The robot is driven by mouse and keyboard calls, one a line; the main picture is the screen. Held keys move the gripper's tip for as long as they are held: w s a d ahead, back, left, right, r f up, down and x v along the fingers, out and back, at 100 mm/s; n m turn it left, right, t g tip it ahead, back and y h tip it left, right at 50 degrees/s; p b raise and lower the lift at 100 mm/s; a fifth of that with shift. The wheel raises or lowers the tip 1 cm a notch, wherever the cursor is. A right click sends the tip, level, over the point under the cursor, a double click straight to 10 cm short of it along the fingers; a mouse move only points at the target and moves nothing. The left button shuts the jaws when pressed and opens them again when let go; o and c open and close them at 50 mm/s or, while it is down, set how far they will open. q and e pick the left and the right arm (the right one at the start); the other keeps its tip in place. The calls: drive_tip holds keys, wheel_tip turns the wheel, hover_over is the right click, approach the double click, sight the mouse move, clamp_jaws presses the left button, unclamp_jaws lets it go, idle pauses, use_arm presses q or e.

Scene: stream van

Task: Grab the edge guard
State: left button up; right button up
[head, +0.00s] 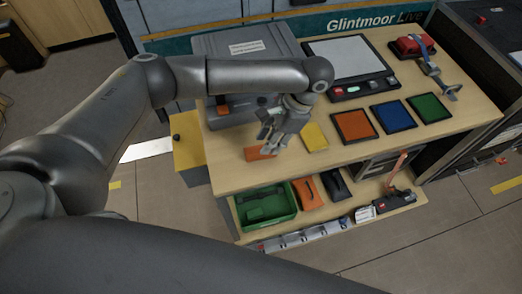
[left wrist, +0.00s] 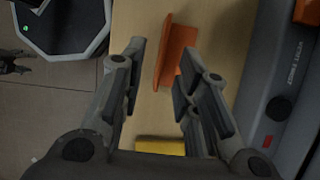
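The edge guard appears to be the orange angled piece (head: 262,153) lying on the wooden tabletop near its front edge. It also shows in the left wrist view (left wrist: 176,52), as a long orange strip with a raised flange. My left gripper (head: 270,135) is above the tabletop, just over and beside the orange piece. In the left wrist view the left gripper (left wrist: 160,62) is open, with nothing held. The orange piece lies beyond the fingertips, nearer the right finger, which covers part of it. My right gripper is not in view.
A yellow block (head: 314,137) sits right of the left gripper. A grey case (head: 243,42) stands behind it. Orange, blue (head: 393,117) and green pads lie to the right. The lower shelf holds a green bin (head: 266,206) and an orange item (head: 307,194).

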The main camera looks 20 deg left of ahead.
sight(252, 153)
use_arm(q)
drive_tip(key=p+x, duration=0.1)
drive_tip(key=x, duration=0.4)
drive_tip(key=shift+a+f, duration=0.2)
drive_tip(key=shift+f, duration=0.15)
drive_tip(key=shift+f+p, duration=0.2)
drive_tip(key=shift+p, duration=0.15)
idle(0.3)
clamp_jaws()
